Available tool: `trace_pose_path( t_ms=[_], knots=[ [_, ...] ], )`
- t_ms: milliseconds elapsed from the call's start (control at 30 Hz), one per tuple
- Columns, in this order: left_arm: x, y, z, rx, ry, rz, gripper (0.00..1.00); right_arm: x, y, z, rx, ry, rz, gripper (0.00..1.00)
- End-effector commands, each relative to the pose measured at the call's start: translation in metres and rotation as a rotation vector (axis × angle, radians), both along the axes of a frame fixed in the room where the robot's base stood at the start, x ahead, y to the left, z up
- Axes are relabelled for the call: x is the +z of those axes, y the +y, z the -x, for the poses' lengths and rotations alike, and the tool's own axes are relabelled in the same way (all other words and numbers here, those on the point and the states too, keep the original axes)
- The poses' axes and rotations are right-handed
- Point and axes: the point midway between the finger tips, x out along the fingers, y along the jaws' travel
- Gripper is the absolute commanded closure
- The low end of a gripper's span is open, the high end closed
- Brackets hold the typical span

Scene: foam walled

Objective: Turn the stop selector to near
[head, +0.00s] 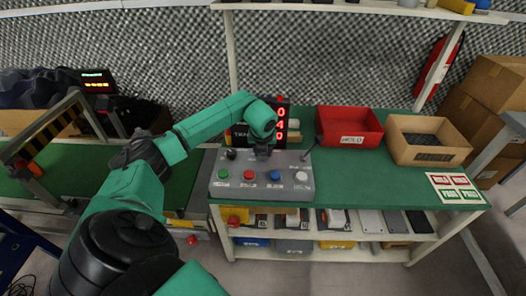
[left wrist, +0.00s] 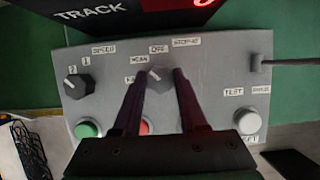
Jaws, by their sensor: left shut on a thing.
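The stop selector (left wrist: 160,80) is a small knob on the grey sloped control panel (head: 216,188). In the left wrist view, small labels stand around it: one reading NEAR to its upper left, OFF above, and STOP AT to the upper right. Another label at its left is partly hidden. My left gripper (head: 263,152) reaches down over the panel's top part. In the left wrist view, its dark fingers lie on either side of the selector, shut on it. I cannot clearly tell which label the knob points to. My right gripper is not in view.
A display (head: 281,122) stands behind. A red bin (head: 349,126) and cardboard box (head: 428,155) are at right.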

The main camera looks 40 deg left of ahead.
Motion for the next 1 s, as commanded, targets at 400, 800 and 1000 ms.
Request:
trace_pose_path(
  t_ms=[400, 800, 1000],
  knots=[
    [0.0, 0.0, 0.0, 0.0, -0.001, 0.0, 0.28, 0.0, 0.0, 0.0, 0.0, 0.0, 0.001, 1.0],
    [0.025, -0.005, 0.007, -0.001, -0.004, -0.002, 0.28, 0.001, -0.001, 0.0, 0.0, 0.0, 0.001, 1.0],
    [0.081, -0.019, 0.025, -0.002, -0.007, -0.002, 0.28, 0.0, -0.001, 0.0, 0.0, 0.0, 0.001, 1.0]
  ],
)
